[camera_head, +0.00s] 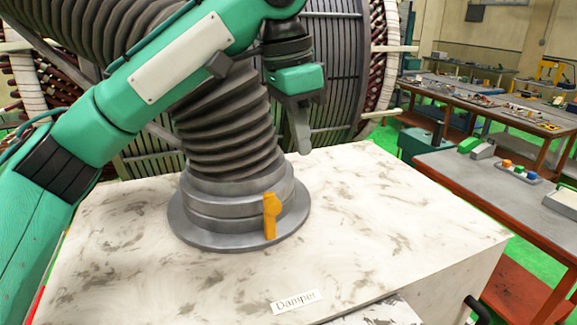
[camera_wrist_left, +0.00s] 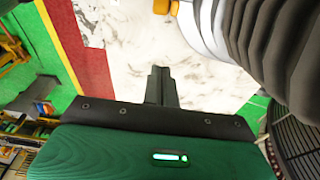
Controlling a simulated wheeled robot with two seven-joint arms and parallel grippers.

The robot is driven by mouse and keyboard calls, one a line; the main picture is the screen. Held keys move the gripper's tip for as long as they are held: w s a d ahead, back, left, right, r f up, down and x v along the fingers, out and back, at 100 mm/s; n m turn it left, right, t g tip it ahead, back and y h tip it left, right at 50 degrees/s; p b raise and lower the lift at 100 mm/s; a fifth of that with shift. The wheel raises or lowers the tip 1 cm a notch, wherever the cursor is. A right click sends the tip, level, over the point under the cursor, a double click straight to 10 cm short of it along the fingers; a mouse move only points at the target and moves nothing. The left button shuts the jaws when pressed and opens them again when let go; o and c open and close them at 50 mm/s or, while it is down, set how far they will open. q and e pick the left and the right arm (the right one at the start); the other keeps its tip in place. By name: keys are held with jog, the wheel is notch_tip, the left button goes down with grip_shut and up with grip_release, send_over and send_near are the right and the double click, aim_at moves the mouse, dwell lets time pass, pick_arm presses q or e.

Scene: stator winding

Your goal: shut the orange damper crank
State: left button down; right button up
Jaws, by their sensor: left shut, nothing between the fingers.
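The orange damper crank (camera_head: 269,216) sits on the front right of the grey round collar (camera_head: 205,220) at the foot of the ribbed duct. Its lever stands upright in the head view. A small part of the orange crank (camera_wrist_left: 166,6) shows at the top edge of the left wrist view, beside the collar. My left gripper (camera_head: 304,150) is shut and empty, pointing down above the white marbled top, behind and to the right of the crank and apart from it. The left gripper's shut fingers (camera_wrist_left: 161,75) also show in the wrist view. My right gripper is not in view.
The ribbed duct (camera_head: 225,120) rises from the collar close to my left arm. A "Damper" label (camera_head: 297,301) lies on the white marbled top (camera_head: 400,220), which is clear on the right. The large stator (camera_head: 335,60) stands behind. Workbenches (camera_head: 490,185) stand at the right.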

pick_arm(q)
notch_tip(320, 180, down, 10)
jog(key=d+b, duration=0.2)
jog(key=b, duration=0.2)
jog(key=a+b, duration=0.1)
jog(key=s+a+r+b, duration=0.1)
jog(key=s+a+b, duration=0.1)
jog(key=a, duration=0.1)
jog(key=shift+r, duration=0.2)
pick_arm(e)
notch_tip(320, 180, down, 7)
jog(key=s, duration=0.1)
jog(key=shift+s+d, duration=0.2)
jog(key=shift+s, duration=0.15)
pick_arm(q)
jog(key=shift+d, duration=0.1)
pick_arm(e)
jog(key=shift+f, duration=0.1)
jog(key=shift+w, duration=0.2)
